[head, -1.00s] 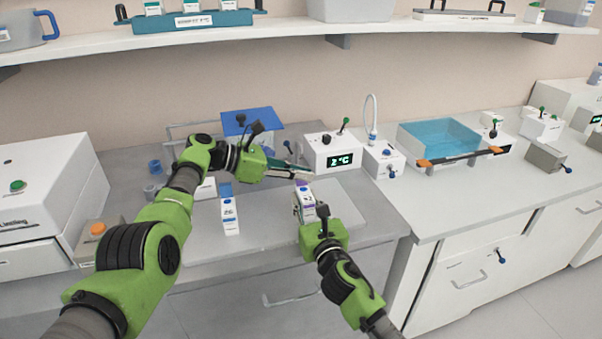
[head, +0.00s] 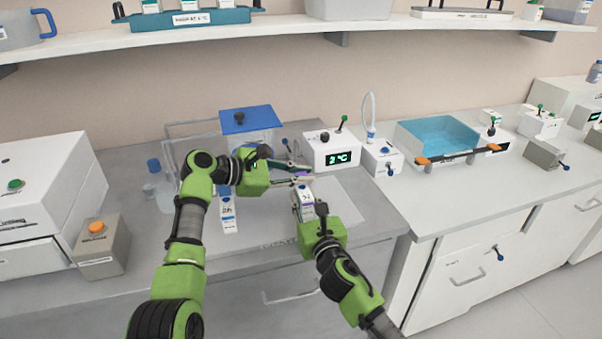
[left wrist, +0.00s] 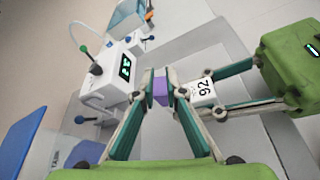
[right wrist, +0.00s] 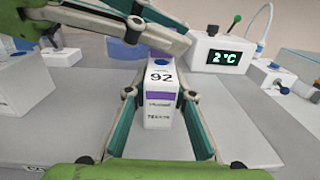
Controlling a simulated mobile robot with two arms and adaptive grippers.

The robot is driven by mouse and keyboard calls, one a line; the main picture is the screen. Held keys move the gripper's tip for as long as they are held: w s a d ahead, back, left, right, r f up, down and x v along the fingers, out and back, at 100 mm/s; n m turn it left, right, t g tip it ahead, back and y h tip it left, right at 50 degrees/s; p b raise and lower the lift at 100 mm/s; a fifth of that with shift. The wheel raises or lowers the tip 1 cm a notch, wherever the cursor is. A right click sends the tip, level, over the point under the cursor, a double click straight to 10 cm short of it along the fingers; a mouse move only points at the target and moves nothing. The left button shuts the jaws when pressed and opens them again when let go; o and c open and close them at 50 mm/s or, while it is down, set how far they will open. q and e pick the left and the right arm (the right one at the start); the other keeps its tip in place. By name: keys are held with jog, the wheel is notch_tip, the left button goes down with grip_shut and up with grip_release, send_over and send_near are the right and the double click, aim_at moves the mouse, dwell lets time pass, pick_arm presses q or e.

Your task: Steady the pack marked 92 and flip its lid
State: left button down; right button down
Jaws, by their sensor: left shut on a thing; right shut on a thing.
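The pack marked 92 (head: 307,204) is a small white upright carton with a purple band, on the grey mat. My right gripper (right wrist: 157,97) is shut on the pack's sides from the front. My left gripper (head: 305,178) reaches in from the left, shut at the pack's upper end. In the left wrist view its tips close around the purple part (left wrist: 160,88); its exact hold on the lid is partly hidden.
Another white pack (head: 229,213) stands to the left. Behind are a blue-lidded box (head: 247,122) and a white unit reading 2 °C (head: 333,152). A box with an orange button (head: 99,246) is at the left. The mat's right part is clear.

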pick_arm(q)
jog(key=shift+s+f+m+t, duration=0.1)
jog(key=shift+m+t, duration=0.3)
jog(key=shift+m, duration=0.1)
dwell(0.3)
jog(key=c, duration=2.2)
grip_release()
jog(key=shift+o, duration=0.8)
jog(key=shift+s, duration=0.1)
